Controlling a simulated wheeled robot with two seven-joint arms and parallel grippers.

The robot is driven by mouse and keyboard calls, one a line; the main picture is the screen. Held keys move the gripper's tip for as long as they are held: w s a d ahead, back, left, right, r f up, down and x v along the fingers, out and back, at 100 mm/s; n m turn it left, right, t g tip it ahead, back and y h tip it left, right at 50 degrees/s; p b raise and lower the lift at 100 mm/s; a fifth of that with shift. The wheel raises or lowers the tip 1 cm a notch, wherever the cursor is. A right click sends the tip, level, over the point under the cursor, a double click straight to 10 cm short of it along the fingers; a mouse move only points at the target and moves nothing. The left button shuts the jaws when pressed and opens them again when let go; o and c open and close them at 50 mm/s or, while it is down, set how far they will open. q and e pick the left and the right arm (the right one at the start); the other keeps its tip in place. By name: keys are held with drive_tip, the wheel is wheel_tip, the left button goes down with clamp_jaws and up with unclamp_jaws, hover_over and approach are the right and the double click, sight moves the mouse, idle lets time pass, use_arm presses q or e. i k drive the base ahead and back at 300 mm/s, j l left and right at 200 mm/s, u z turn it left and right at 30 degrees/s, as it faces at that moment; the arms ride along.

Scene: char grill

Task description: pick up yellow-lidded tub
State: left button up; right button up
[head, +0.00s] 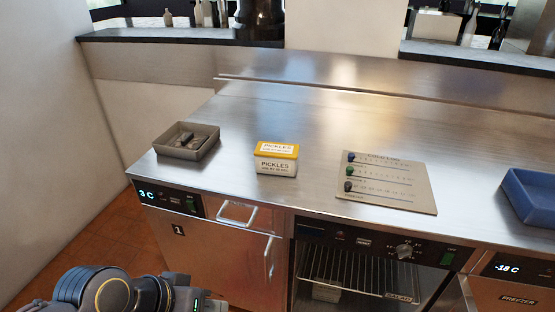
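The yellow-lidded tub (276,160) stands upright on the steel counter, left of the middle in the head view. It has a pale body and a yellow lid, both with white labels reading PICKLES. Nothing touches it. My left arm (115,290) comes in at the bottom left, below and in front of the counter, well apart from the tub. The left gripper's fingers cannot be made out at the bottom edge. My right gripper is out of view.
A grey tray (202,151) with small dark items sits left of the tub. A blue bin (530,190) is at the far right. Below, an open oven-like compartment (350,275) shows a wire rack. The counter (330,125) behind the tub is clear.

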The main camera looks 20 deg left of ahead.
sight(275, 158)
drive_tip(key=i+j, duration=0.2)
drive_tip(key=j, duration=0.25)
drive_tip(key=i+j, duration=0.15)
drive_tip(key=j, duration=0.25)
drive_tip(key=i+j+u, duration=0.1)
drive_tip(key=j, duration=0.35)
drive_tip(key=i+j, duration=0.3)
drive_tip(key=i+j+u, duration=0.1)
drive_tip(key=j, duration=0.45)
drive_tip(key=i+j, duration=0.3)
drive_tip(key=j, duration=0.1)
